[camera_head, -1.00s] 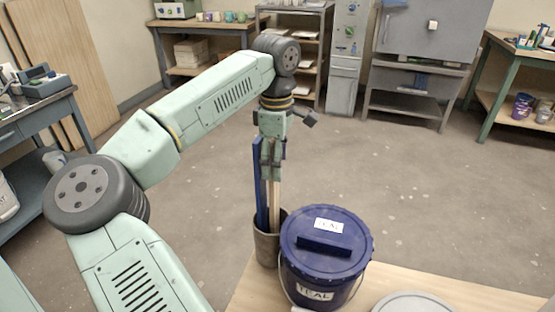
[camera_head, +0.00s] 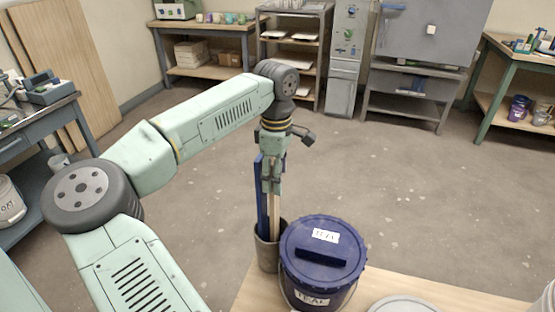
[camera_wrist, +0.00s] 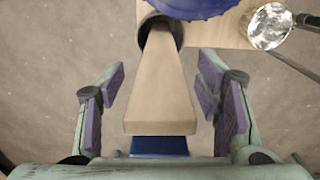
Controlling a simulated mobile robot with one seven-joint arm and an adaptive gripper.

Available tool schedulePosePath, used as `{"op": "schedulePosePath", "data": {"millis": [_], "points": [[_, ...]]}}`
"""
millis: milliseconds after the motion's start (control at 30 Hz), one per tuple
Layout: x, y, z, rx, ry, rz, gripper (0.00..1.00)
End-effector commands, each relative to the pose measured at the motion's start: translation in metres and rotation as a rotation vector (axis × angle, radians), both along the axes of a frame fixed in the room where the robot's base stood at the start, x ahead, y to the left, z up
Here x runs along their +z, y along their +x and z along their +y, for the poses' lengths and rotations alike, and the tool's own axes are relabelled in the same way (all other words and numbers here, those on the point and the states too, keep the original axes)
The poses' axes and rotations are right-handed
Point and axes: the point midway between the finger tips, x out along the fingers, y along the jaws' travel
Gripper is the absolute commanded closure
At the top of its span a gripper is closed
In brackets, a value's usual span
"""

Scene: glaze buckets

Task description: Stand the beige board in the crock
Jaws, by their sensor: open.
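The beige board (camera_wrist: 160,90) stands upright with its lower end inside the crock (camera_wrist: 177,33); in the head view the beige board (camera_head: 275,215) rises from the grey crock (camera_head: 267,254) at the table's edge. My gripper (camera_wrist: 160,100) is open, its purple-padded fingers on either side of the board with gaps showing on both sides. In the head view my gripper (camera_head: 271,180) is above the crock at the board's upper part. A blue board (camera_head: 262,195) stands beside the beige one in the crock; its end (camera_wrist: 160,146) shows below the beige board in the wrist view.
A lidded blue bucket labelled TEAL (camera_head: 322,265) stands right of the crock, with a dark block (camera_head: 320,256) on its lid. A pale round lid (camera_head: 403,304) is at the front of the wooden table (camera_head: 450,291). A shiny round thing (camera_wrist: 270,27) shows at upper right in the wrist view.

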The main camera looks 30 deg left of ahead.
Motion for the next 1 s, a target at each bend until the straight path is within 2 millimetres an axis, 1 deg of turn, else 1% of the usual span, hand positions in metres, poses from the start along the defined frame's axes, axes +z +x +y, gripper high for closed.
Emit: {"op": "schedulePosePath", "data": {"millis": [33,200,367,1000], "points": [[0.006,-0.001,0.0,0.0,-0.001,0.002,0.42],[0.002,-0.001,-0.001,-0.001,-0.001,0.0,0.42],[0.008,-0.001,0.0,-0.001,-0.001,0.0,0.42],[0.058,0.0,-0.001,-0.002,0.0,-0.001,0.42]]}}
